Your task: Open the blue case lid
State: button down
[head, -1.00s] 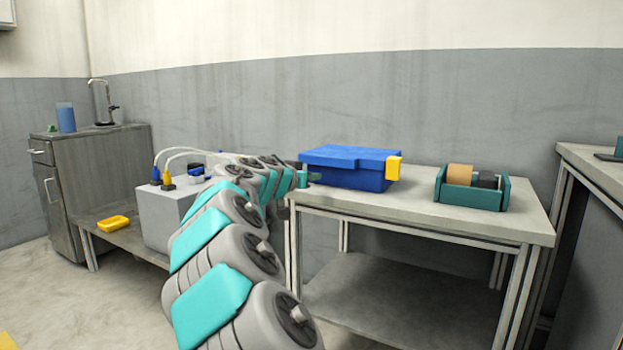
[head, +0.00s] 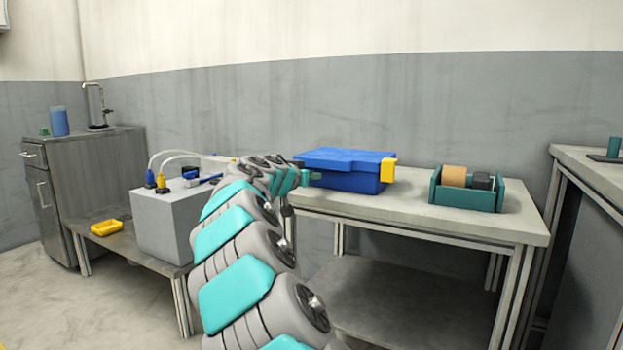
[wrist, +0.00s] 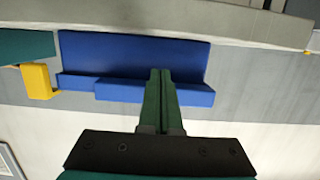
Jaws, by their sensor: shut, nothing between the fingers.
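The blue case (head: 352,181) sits on the grey table, and its lid (head: 345,158) looks closed. A yellow latch (head: 388,170) is on its right end. In the wrist view the case (wrist: 135,52) appears upside down, with the yellow latch (wrist: 38,82) at left. My gripper (head: 305,177) is at the left end of the case, close to the lid's edge. Its fingers (wrist: 161,74) are together with nothing between them, and their tips overlap the case in the wrist view. I cannot tell whether they touch it.
A green open box (head: 465,198) with a tan roll and a dark item stands on the table (head: 410,212) to the right. At left, a grey box (head: 168,225) with cables and a yellow tray (head: 106,227) are on a low bench. The wall is behind the case.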

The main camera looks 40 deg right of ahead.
jog(key=shift+x, duration=0.75)
jog(key=shift+r, duration=0.15)
jog(key=shift+s+a+b, duration=0.15)
jog(key=shift+b, duration=0.55)
jog(key=shift+r, duration=0.15)
notch_tip(320, 180, up, 6)
jog(key=d+p, duration=0.1)
jog(key=p, duration=0.1)
jog(key=shift+w+d, duration=0.3)
jog(key=shift+r+p, duration=0.1)
jog(key=shift+p, duration=0.25)
